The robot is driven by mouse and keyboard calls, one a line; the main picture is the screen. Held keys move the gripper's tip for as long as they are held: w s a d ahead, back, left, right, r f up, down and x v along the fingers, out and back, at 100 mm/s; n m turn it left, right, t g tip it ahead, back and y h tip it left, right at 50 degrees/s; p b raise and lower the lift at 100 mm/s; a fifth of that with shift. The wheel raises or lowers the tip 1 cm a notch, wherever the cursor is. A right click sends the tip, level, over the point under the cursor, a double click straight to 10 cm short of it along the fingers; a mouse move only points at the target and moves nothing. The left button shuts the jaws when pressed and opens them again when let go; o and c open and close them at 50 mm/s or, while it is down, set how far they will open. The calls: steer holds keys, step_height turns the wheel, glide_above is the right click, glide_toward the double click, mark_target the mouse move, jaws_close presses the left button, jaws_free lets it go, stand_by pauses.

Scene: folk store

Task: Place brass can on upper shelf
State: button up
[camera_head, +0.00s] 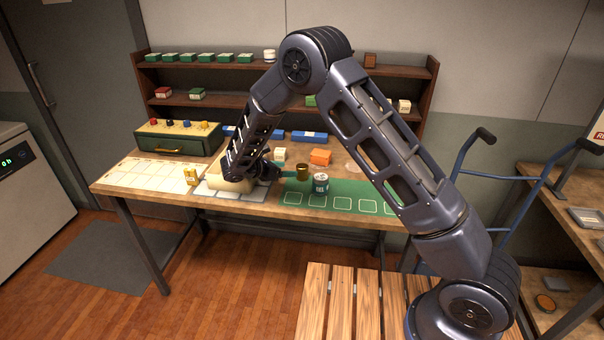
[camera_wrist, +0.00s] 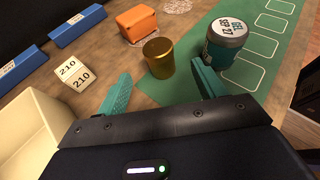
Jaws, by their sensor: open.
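The brass can (camera_head: 303,172) stands upright on the table at the edge of the green mat. In the wrist view the brass can (camera_wrist: 159,58) is just beyond and between the fingertips, with clear space around it. My gripper (camera_wrist: 163,85) is open and empty, with teal fingers low over the table. In the head view my gripper (camera_head: 285,174) is left of the can, partly hidden by my arm. The upper shelf (camera_head: 215,66) of the brown rack at the back holds several green boxes on its left; my arm hides part of its middle.
A teal labelled tin (camera_head: 320,184) stands close right of the can. An orange box (camera_head: 320,157) and a white 210 block (camera_head: 280,154) lie behind it. A cream bin (camera_wrist: 30,130) is left of my gripper. The lower shelf (camera_head: 225,100) holds small boxes.

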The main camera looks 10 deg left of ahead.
mark_target(297, 169)
steer(key=x, duration=0.9)
steer(key=shift+w+a+f, duration=0.1)
steer(key=c, duration=1.2)
